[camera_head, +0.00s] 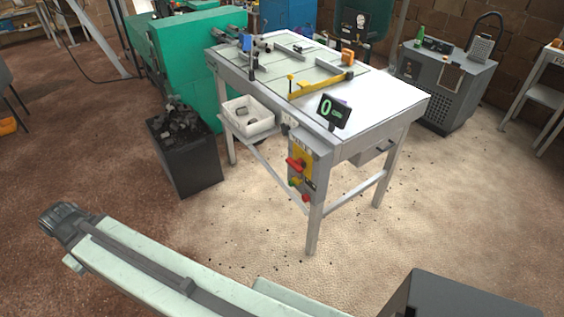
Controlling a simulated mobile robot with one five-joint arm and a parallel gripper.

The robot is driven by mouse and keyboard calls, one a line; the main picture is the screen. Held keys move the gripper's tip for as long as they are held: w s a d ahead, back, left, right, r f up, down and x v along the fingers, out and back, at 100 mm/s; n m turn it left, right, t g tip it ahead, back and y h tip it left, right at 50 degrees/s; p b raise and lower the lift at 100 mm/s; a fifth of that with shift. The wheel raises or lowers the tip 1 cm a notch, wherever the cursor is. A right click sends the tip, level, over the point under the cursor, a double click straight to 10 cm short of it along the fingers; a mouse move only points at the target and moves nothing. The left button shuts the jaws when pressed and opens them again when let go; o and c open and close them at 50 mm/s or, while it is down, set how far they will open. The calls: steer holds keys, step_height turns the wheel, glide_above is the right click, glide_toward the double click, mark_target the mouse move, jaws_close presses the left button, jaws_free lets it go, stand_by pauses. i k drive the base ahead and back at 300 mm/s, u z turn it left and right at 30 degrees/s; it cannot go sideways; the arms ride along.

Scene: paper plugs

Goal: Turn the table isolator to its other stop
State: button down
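The table isolator (302,157) is a yellow plate with a red handle (295,163), on a grey box at the near corner of the white work table (395,98). The handle appears to lie roughly sideways, reaching towards the left edge of the plate; its exact stop is too small to tell. Below it are a red knob, a green button and another red button. My pale green arm crosses the lower left, well apart from the isolator. No gripper fingers show, so I cannot see my gripper.
A dark bin (186,165) heaped with black scraps stands left of the table. A black display (333,110) stands above the isolator. The floor in front of the table is open, with scattered specks.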

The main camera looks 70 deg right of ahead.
mark_target(298, 164)
steer(key=z, duration=1.2)
steer(key=k, duration=0.8)
steer(key=z, duration=0.8)
steer(key=i, duration=1.05)
steer(key=u, duration=0.15)
steer(key=k, duration=0.6)
steer(key=u, duration=0.65)
